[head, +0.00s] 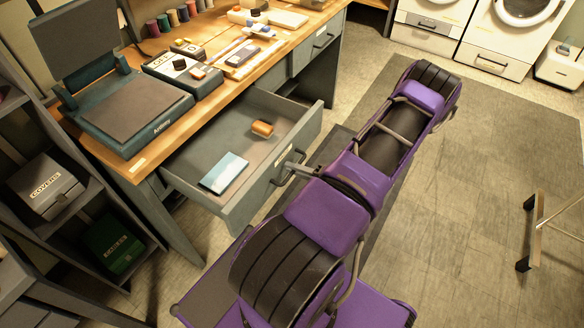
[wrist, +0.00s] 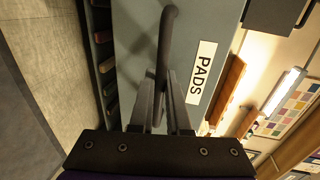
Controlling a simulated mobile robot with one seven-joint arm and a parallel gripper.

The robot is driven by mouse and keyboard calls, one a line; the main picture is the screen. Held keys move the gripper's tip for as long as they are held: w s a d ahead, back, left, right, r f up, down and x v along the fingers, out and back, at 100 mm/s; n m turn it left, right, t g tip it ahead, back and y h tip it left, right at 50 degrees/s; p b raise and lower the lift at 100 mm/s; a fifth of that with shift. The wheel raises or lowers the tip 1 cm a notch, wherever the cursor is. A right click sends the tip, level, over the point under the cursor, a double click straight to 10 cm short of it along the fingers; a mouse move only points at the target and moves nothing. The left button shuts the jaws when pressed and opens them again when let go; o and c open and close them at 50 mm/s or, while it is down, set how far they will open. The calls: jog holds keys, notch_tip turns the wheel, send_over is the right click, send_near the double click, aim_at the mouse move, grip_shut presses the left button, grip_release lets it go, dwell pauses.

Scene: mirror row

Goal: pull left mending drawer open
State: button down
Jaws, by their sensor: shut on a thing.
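The left drawer (head: 190,172) of the wooden-topped desk is grey-green and stands pulled well out. Inside it lie a light blue and white flat item (head: 224,173) and an orange-brown roll (head: 262,129). My gripper (head: 295,165) is at the drawer's front, its fingers shut on the dark bar handle (head: 283,180). In the wrist view the fingers (wrist: 164,95) close around the handle bar (wrist: 168,30), beside a white label reading PADS (wrist: 201,72). The fingers hide part of the handle.
The desk top (head: 135,165) holds a press-like machine (head: 130,115), boxes and thread spools. The right drawer (head: 318,48) is closed. Shelves with a COVERS box (head: 45,187) stand at left. Open floor (head: 490,150) lies right of my arm; a metal-legged stand (head: 535,232) is farther right.

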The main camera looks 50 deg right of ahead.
jog(key=c, duration=1.2)
grip_release()
jog(key=v, duration=1.7)
jog(key=shift+s+d, duration=0.15)
jog(key=shift+s, duration=0.05)
